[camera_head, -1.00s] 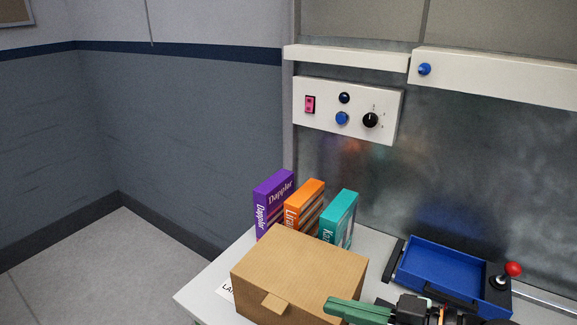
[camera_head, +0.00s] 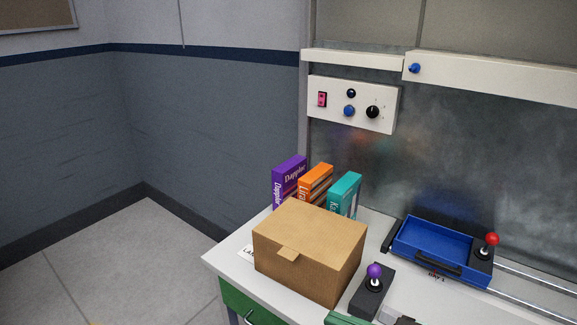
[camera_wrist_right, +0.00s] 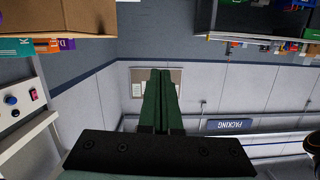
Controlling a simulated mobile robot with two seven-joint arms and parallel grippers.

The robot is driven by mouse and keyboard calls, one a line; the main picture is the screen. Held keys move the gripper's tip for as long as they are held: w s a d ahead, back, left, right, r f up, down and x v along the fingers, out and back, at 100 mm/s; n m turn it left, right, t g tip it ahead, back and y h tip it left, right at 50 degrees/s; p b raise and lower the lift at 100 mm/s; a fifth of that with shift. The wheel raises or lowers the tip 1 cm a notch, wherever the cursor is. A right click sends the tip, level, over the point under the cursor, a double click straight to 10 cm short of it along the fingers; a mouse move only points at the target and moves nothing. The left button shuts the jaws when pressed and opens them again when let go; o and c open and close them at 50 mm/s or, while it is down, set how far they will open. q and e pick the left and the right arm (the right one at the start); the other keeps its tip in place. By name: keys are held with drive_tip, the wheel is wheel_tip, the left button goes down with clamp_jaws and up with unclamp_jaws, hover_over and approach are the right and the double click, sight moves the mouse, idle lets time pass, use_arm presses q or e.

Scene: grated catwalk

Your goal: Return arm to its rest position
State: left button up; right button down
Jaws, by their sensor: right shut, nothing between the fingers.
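My right gripper (camera_head: 350,319) shows only as a green finger part at the bottom edge of the head view, in front of the cardboard box (camera_head: 310,245) and low in the picture. In the right wrist view its two dark green fingers (camera_wrist_right: 158,88) lie together with nothing between them. They point at open space and a far wall. My left gripper is in neither view.
The closed box stands on a white worktop (camera_head: 232,257). A purple-knobbed joystick (camera_head: 374,272) stands right of it, and a blue tray (camera_head: 440,243) with a red-knobbed lever (camera_head: 491,240) beyond. Purple, orange and teal boxes (camera_head: 345,191) stand behind.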

wheel_tip(320, 180, down, 13)
drive_tip(key=d+m+t+h+p, duration=0.2)
drive_tip(key=m+t+h, duration=0.1)
drive_tip(key=m+h, duration=0.2)
drive_tip(key=s+d+f+m+g+h, duration=0.1)
drive_tip(key=s+d+f+h, duration=0.2)
drive_tip(key=s+f, duration=0.2)
drive_tip(key=s+d+f+m+g+h, duration=0.1)
drive_tip(key=s+d+f+m+h, duration=0.1)
drive_tip(key=s+f, duration=0.4)
wheel_tip(320, 180, down, 3)
drive_tip(key=shift+d+g+h+p, duration=0.3)
drive_tip(key=shift+d+h, duration=0.1)
drive_tip(key=shift+d, duration=0.25)
drive_tip(key=shift+d, duration=0.1)
